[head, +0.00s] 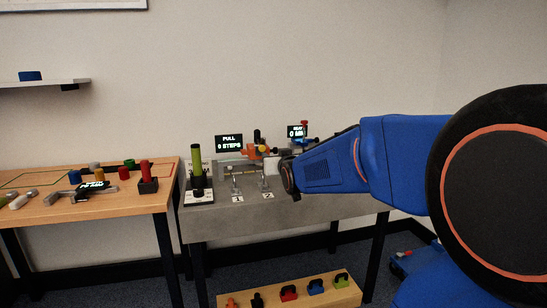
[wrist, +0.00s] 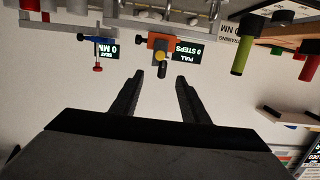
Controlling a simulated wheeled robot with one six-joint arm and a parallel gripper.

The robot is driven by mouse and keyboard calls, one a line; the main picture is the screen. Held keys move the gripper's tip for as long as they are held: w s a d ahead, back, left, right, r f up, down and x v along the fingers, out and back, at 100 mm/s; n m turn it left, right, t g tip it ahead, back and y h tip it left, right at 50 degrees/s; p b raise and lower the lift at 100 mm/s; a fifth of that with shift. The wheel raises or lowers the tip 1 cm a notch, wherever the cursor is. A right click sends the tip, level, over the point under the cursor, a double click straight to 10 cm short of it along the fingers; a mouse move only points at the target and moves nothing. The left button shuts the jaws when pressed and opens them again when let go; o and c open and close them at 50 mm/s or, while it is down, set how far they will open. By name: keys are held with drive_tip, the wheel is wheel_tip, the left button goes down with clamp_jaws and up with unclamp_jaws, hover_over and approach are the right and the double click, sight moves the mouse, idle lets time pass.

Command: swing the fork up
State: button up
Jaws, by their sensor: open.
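I cannot make out for certain which part is the fork. An orange fixture (head: 258,151) with black and yellow knobs sits at the back of the grey bench. A blue fixture with a red-topped screw (head: 304,127) stands right of the orange one, and also shows in the wrist view (wrist: 97,55).
A green-handled lever (head: 196,160) stands on the bench's left. Toggle levers (head: 236,186) marked 1 and 2 stand at the front. A "PULL 0 STEPS" display (head: 228,143) is behind. A wooden table (head: 120,196) with small parts is left; a low shelf (head: 285,300) lies below.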

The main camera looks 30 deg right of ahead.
drive_tip(key=c, duration=0.7)
drive_tip(key=shift+w+d+r+n, duration=0.15)
drive_tip(key=shift+w+d+n, duration=0.05)
drive_tip(key=shift+w+n, duration=0.1)
clamp_jaws()
drive_tip(key=w+d+r+n+g+y, duration=0.25)
drive_tip(key=w+r+n+g, duration=0.45)
drive_tip(key=n, duration=1)
approach(263, 141)
wheel_tip(263, 141, down, 4)
drive_tip(key=shift+w+d+t+h, duration=0.15)
drive_tip(key=shift+w+d+h, duration=0.05)
drive_tip(key=shift+w, duration=0.7)
drive_tip(key=shift+w+d+t+h, duration=0.15)
drive_tip(key=shift+w, duration=0.75)
